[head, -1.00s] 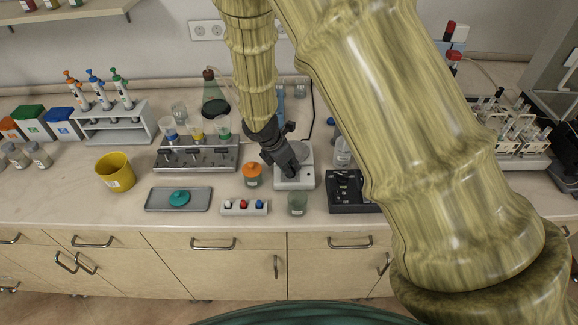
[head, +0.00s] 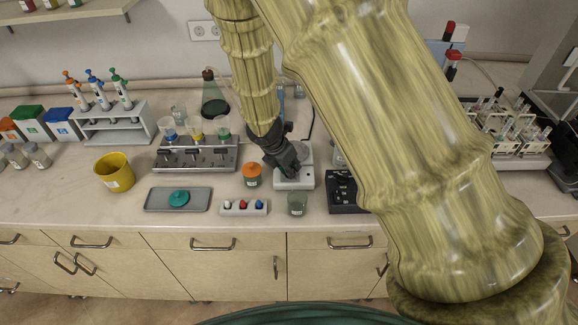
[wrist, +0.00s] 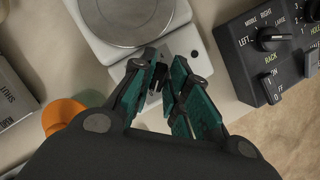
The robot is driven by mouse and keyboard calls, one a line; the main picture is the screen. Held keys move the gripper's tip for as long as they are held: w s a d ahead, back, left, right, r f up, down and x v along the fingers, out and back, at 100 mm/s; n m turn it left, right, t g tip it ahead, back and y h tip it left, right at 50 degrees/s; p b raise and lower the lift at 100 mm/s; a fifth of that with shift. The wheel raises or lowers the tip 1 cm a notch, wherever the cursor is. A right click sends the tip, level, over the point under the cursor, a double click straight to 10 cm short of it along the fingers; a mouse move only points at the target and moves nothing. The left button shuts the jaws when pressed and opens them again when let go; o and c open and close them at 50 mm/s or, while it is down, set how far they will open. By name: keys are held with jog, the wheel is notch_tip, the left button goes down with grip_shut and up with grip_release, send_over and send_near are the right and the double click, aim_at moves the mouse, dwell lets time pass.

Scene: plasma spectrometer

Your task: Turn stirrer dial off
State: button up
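The stirrer (head: 306,180) is a small white device with a round grey plate, standing on the bench in the head view. In the wrist view its white body (wrist: 97,48) and plate (wrist: 130,12) fill the top middle. My gripper (head: 291,171) is down at the stirrer's front part. In the wrist view its teal-padded fingers (wrist: 164,66) converge on that front panel. A small dark dial (wrist: 159,74) shows in the narrow gap between them, mostly hidden. I cannot tell whether the fingers press on it. The dial's markings are not readable.
A black control box (head: 343,190) with labelled knobs stands close on the right. An orange-lidded jar (head: 251,176) stands just left. A grey tray (head: 152,203) lies further left.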

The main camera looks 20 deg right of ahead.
jog(key=shift+o, duration=1)
jog(key=shift+s+f, duration=0.2)
jog(key=shift+f, duration=0.05)
jog(key=shift+w+d, duration=0.1)
jog(key=shift+w, duration=0.1)
jog(key=shift+r, duration=0.15)
jog(key=shift+a+r, duration=0.2)
jog(key=shift+r, duration=0.35)
jog(key=v, duration=1)
jog(key=shift+r, duration=0.25)
jog(key=shift+s+a, duration=0.1)
jog(key=shift+a, duration=0.05)
